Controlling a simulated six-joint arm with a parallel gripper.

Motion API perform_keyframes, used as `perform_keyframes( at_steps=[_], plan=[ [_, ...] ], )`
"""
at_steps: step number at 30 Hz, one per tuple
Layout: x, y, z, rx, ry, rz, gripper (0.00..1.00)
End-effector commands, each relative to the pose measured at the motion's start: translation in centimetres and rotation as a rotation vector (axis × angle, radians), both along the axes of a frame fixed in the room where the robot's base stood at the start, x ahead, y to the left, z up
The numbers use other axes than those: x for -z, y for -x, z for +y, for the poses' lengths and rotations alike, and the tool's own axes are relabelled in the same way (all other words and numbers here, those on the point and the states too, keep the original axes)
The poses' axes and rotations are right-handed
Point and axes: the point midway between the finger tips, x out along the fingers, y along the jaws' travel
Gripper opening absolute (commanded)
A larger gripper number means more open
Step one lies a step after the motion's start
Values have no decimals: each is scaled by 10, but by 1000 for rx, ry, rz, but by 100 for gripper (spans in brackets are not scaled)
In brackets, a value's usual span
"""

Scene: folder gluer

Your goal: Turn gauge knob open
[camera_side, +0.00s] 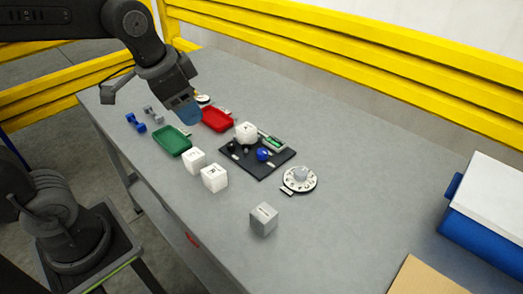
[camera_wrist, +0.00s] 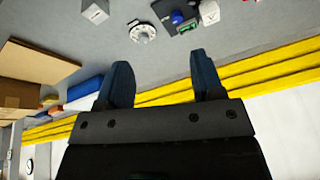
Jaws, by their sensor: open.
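A round white dial with a grey knob (camera_side: 300,175) in its middle lies on the grey table, right of the dark board. It also shows in the wrist view (camera_wrist: 143,32) near the top. A second round dial (camera_side: 203,99) is partly hidden behind my gripper in the side view. I cannot tell from the markings which one is the gauge. My gripper (camera_side: 188,112) is raised over the far left part of the table, apart from both dials. In the wrist view its two blue fingers (camera_wrist: 163,80) are spread with nothing between them.
Two white cubes (camera_side: 204,169), a grey cube (camera_side: 264,219), a green tray (camera_side: 172,141) and a red tray (camera_side: 217,119) stand around. A blue bin (camera_side: 480,240) is at right. Yellow rails (camera_side: 370,60) run behind.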

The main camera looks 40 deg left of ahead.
Motion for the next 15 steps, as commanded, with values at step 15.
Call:
perform_keyframes(
  at_steps=[15],
  plan=[
    [75,-171,5,621,-150,274,61]
  ],
)
